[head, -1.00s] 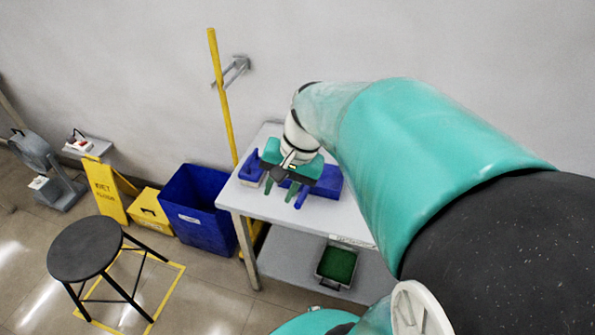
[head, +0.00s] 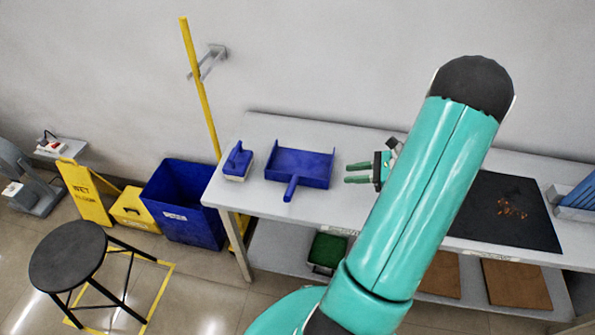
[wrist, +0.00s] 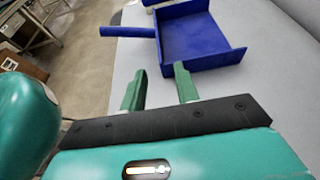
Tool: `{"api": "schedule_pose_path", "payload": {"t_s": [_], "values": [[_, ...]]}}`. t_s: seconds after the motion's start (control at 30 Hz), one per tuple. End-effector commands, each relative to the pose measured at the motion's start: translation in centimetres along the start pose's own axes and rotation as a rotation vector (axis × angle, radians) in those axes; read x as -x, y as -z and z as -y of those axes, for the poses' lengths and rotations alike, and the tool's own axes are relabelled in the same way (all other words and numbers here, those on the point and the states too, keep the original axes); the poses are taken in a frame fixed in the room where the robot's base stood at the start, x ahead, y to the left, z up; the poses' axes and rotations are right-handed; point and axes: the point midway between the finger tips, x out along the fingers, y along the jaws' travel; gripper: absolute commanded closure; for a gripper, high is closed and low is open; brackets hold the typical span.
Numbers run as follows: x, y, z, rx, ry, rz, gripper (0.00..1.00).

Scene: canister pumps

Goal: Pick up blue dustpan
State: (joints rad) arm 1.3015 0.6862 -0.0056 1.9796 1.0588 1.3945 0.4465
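The blue dustpan (head: 301,166) lies on the white table with its handle toward the front edge. It also shows in the wrist view (wrist: 199,42), with its handle (wrist: 128,32) pointing left. My gripper (head: 357,173) is to the right of the dustpan, apart from it, with its green fingers pointing left. In the wrist view my gripper (wrist: 160,82) is open, with nothing between its two fingers, and the dustpan is beyond the fingertips.
A blue brush (head: 238,161) sits left of the dustpan on the table (head: 262,196). A dark mat (head: 490,228) with brown debris lies at the right. A yellow pole (head: 203,95) leans by the table's left end. A black stool (head: 68,256) and a blue bin (head: 183,207) stand at the left.

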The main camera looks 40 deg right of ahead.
Motion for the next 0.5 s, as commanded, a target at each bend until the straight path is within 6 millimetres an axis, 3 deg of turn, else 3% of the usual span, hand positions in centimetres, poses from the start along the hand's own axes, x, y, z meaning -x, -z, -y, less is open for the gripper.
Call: {"api": "schedule_pose_path", "payload": {"t_s": [0.3,0.5], "values": [[-6.3,-0.1,0.0,0.003,-0.008,-0.001,0.69],[-8.3,-0.1,0.1,0.003,-0.005,-0.003,0.69]]}}
